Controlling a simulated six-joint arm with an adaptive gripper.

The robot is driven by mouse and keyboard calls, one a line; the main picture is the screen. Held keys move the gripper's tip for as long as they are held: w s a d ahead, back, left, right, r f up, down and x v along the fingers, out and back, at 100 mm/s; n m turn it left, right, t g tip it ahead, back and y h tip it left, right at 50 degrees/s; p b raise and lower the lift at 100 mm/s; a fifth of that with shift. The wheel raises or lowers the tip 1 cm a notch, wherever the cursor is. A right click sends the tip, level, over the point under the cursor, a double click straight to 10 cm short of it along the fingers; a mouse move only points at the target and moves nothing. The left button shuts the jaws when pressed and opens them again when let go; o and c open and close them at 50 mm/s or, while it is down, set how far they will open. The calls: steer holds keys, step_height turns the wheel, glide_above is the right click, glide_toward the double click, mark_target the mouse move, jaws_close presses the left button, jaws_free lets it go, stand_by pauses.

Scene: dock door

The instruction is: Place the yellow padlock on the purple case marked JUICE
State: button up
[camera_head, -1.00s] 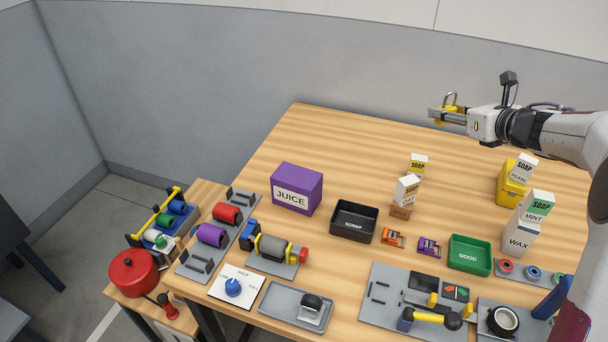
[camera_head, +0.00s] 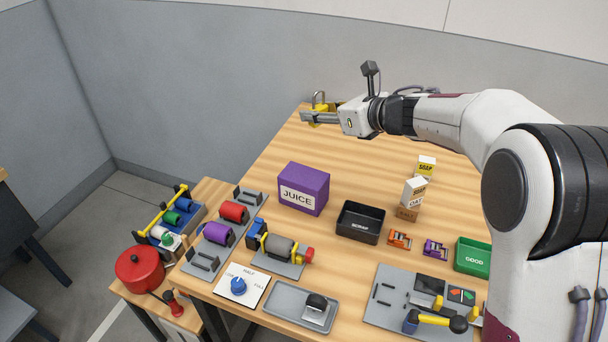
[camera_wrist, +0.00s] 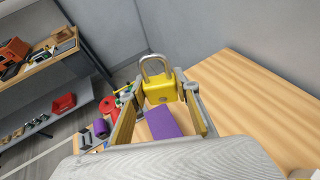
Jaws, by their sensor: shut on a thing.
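The yellow padlock (camera_wrist: 160,88) with its grey shackle is upright between my gripper's fingers in the wrist view. In the head view the padlock (camera_head: 317,105) shows above the back left part of the table. My gripper (camera_head: 318,117) is shut on it and holds it in the air. The purple case (camera_head: 303,188) marked JUICE stands on the left half of the table, nearer the camera than my gripper. Its purple top (camera_wrist: 163,122) shows below the padlock in the wrist view, and nothing sits on the case.
A black SCRAP tray (camera_head: 345,222) stands right of the case. Stacked boxes (camera_head: 412,192) stand behind that tray. A rack with coloured rollers (camera_head: 219,233) is at the left table edge. The table behind the case is clear.

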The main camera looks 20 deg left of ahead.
steer(key=s+a, duration=0.2)
steer(key=a, duration=0.1)
glide_above(304, 175)
step_height(304, 175, down, 4)
steer(key=shift+f+n+g, duration=0.3)
steer(key=shift+f+g, duration=0.1)
steer(key=shift+f, duration=0.05)
steer(key=shift+f, duration=0.15)
steer(key=shift+f, duration=3)
steer(key=shift+f, duration=1.85)
steer(key=shift+f, duration=0.15)
steer(key=o, duration=1.1)
